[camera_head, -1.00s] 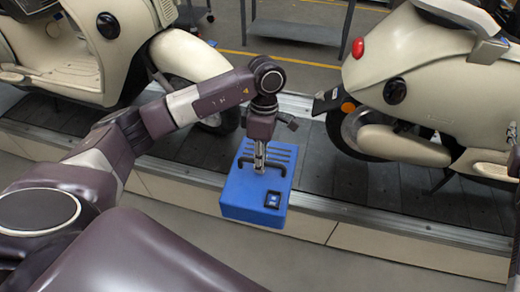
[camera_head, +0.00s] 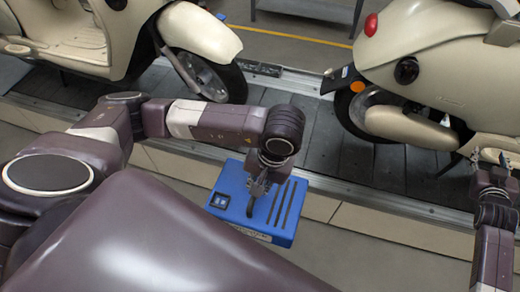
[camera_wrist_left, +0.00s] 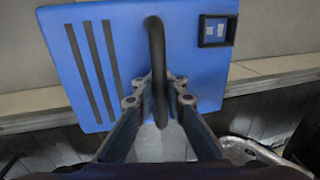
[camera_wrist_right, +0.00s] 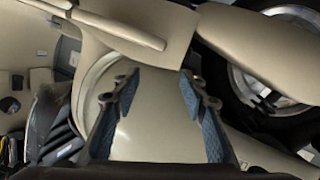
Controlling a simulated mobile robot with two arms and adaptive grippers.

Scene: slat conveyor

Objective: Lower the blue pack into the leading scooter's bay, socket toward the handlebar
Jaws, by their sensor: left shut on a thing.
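The blue pack (camera_head: 285,225) hangs from my left gripper (camera_head: 257,190), which is shut on its black handle (camera_wrist_left: 156,50). The pack is held in front of the conveyor's near edge. Its dark socket (camera_head: 220,200) is at the pack's left end in the head view and at the upper right in the left wrist view (camera_wrist_left: 217,30). The right-hand scooter (camera_head: 440,75) shows its tail; its handlebar is outside the head view and I cannot make out its bay. My right gripper (camera_head: 492,163) is open and empty beside that scooter, its fingers (camera_wrist_right: 160,85) before cream bodywork.
Another cream scooter (camera_head: 60,35) stands at the left, its front wheel (camera_head: 210,75) toward the gap between the two. Dark conveyor slats (camera_head: 335,150) are bare in that gap. The conveyor's pale side (camera_head: 350,220) runs along the front.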

